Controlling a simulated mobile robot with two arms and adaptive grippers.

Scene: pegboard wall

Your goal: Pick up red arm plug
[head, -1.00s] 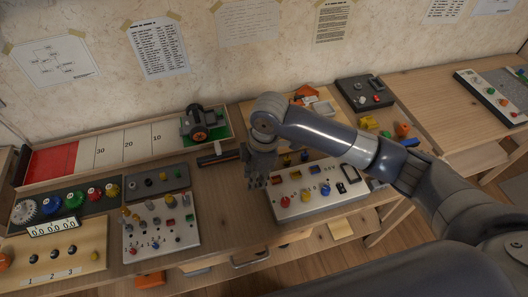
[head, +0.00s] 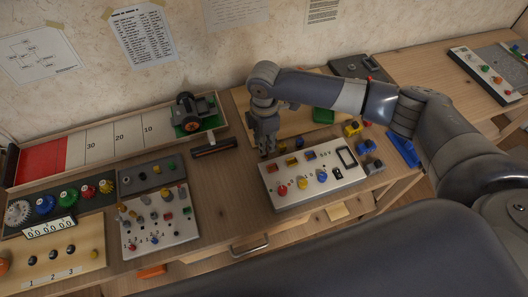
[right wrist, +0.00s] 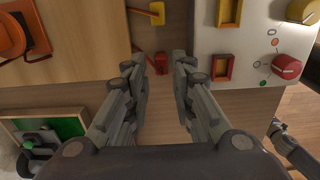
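A small red plug (right wrist: 161,62) lies on the wooden table in the right wrist view, between and just past my right gripper's fingertips. I take it for the red arm plug. My right gripper (right wrist: 160,72) is open, with a clear gap between its fingers and nothing held. In the head view the right gripper (head: 267,147) points down beside the back left corner of the white control panel (head: 340,178). The plug is not clear there; the gripper seems to hide it. My left gripper is not in view.
A yellow plug (right wrist: 155,13) lies beyond the red one. The white panel with a red knob (right wrist: 287,66) is close on the right in the wrist view. A vehicle on a green base (head: 190,112) stands left of the arm. Bare table lies in front of the gripper.

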